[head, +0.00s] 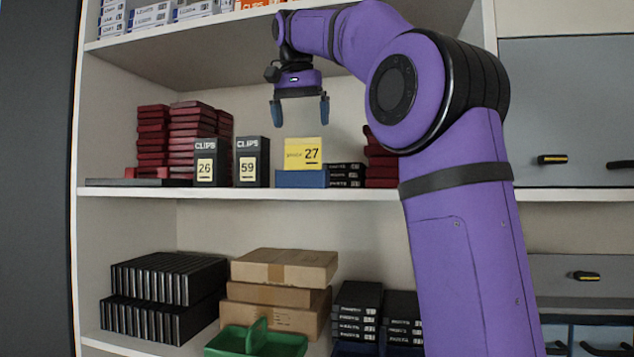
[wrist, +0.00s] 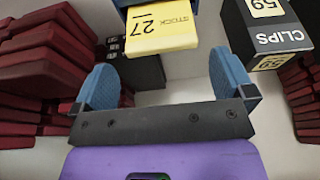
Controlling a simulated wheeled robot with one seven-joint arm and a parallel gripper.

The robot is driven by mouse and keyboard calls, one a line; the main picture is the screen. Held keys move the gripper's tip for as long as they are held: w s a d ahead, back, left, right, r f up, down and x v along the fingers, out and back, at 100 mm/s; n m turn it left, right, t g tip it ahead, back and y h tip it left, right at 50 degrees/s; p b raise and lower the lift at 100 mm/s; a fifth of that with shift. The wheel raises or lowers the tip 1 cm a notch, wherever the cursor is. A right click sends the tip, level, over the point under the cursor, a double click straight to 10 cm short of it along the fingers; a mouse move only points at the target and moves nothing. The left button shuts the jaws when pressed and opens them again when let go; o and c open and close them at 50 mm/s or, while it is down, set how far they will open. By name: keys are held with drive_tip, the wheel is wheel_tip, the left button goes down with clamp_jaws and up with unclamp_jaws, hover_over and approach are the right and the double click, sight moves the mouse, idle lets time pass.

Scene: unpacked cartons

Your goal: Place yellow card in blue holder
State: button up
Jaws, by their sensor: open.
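The yellow card (head: 303,154), printed with "27", stands upright in the blue holder (head: 302,179) on the middle shelf. The wrist view also shows the yellow card (wrist: 161,31), with part of the blue holder (wrist: 128,3) at the top edge. My gripper (head: 301,112) is open and empty, above and apart from the card. Its two blue fingertips also show in the wrist view (wrist: 163,80), with nothing between them.
Black CLIPS boxes marked 26 (head: 208,162) and 59 (head: 252,162) stand left of the holder. Dark red stacks (head: 193,135) are behind them, and small black boxes (head: 345,175) are right of the holder. An upper shelf (head: 190,31) is close above my gripper.

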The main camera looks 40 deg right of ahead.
drive_tip(key=s+a+f+n+t+y, duration=0.1)
drive_tip(key=s+a+f+n, duration=0.2)
drive_tip(key=s+f, duration=0.5)
drive_tip(key=s+a+f+n+t, duration=0.1)
drive_tip(key=s+a+f+n, duration=0.3)
drive_tip(key=f, duration=1.2)
drive_tip(key=s+a+f+n+t+y, duration=0.1)
drive_tip(key=s+a+f+n, duration=0.2)
drive_tip(key=s+f, duration=0.9)
drive_tip(key=shift+s+a+y, duration=0.3)
drive_tip(key=shift+s+a, duration=0.25)
drive_tip(key=shift+a, duration=0.1)
drive_tip(key=shift+c, duration=0.2)
